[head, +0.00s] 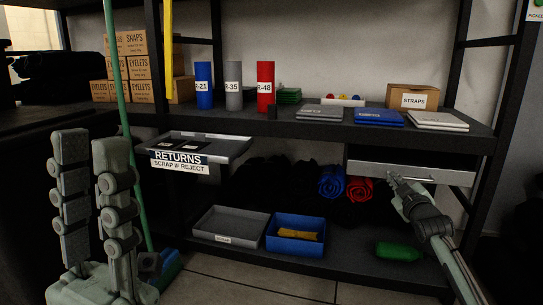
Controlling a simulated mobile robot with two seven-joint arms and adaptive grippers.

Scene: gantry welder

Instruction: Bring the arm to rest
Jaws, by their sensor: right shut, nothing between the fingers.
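My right gripper (394,180) is shut and empty. Its arm comes in from the lower right, and its tips are in front of the pale drawer front (445,176) under the shelf, near the drawer's handle (412,179). I cannot tell whether the tips touch the drawer or the handle. My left gripper (92,145) stands upright close to the camera at the left, its two fingers side by side with a narrow gap between the tips. Nothing shows between them.
The shelf (300,130) carries blue, grey and red cylinders, flat packs and a straps box (412,97). A returns tray (225,149) hangs below. A green pole (125,110) stands behind my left gripper.

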